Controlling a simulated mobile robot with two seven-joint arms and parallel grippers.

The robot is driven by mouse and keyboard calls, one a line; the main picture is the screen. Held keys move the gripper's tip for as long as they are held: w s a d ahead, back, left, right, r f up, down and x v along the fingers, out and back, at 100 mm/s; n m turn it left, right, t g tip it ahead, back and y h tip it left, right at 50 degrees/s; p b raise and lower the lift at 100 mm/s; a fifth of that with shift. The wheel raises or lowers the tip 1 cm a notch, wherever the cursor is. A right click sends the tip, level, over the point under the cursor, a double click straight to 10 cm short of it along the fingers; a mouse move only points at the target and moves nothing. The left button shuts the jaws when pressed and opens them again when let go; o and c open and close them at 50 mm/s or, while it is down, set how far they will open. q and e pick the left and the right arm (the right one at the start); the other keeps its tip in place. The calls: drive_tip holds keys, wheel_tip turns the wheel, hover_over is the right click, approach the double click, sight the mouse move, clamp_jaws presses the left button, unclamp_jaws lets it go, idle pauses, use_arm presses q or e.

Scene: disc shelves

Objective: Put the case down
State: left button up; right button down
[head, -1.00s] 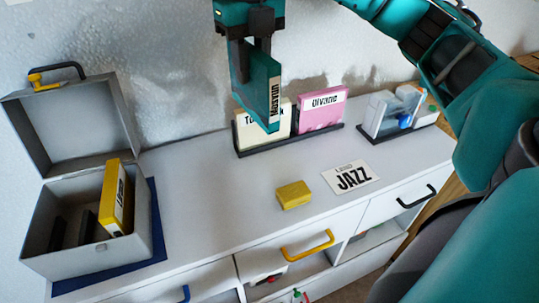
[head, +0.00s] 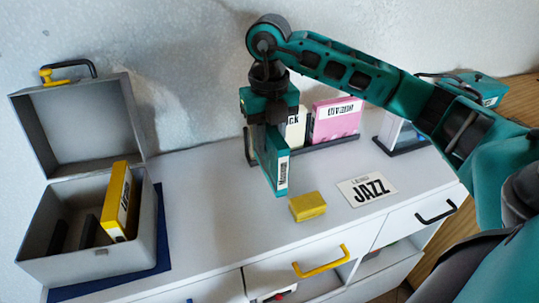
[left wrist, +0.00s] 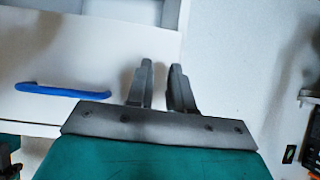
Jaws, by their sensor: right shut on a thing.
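The teal case (head: 271,163) with a white label on its spine hangs upright in my right gripper (head: 267,122). The gripper is shut on its upper part from above. The case's lower edge is close to the white cabinet top (head: 215,190), left of and behind the yellow block (head: 307,206). I cannot tell whether it touches the surface. The case partly hides a white case (head: 297,128) in the dark rack behind it. My left gripper (left wrist: 161,66) shows in the left wrist view, its two fingers apart with nothing between them.
A pink case (head: 335,122) stands in the rack. A JAZZ card (head: 367,189) lies to the right. An open grey box (head: 90,265) holding a yellow case (head: 118,203) stands on a blue mat at left. The surface between box and teal case is clear.

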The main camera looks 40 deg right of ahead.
sight(269, 155)
drive_tip(key=shift+f, duration=2.15)
drive_tip(key=shift+f, duration=0.1)
drive_tip(key=c, duration=0.8)
unclamp_jaws()
drive_tip(key=shift+c, duration=0.2)
drive_tip(key=shift+r, duration=0.3)
wheel_tip(269, 155, up, 12)
drive_tip(key=shift+f+p, duration=0.15)
drive_tip(key=shift+p, duration=0.25)
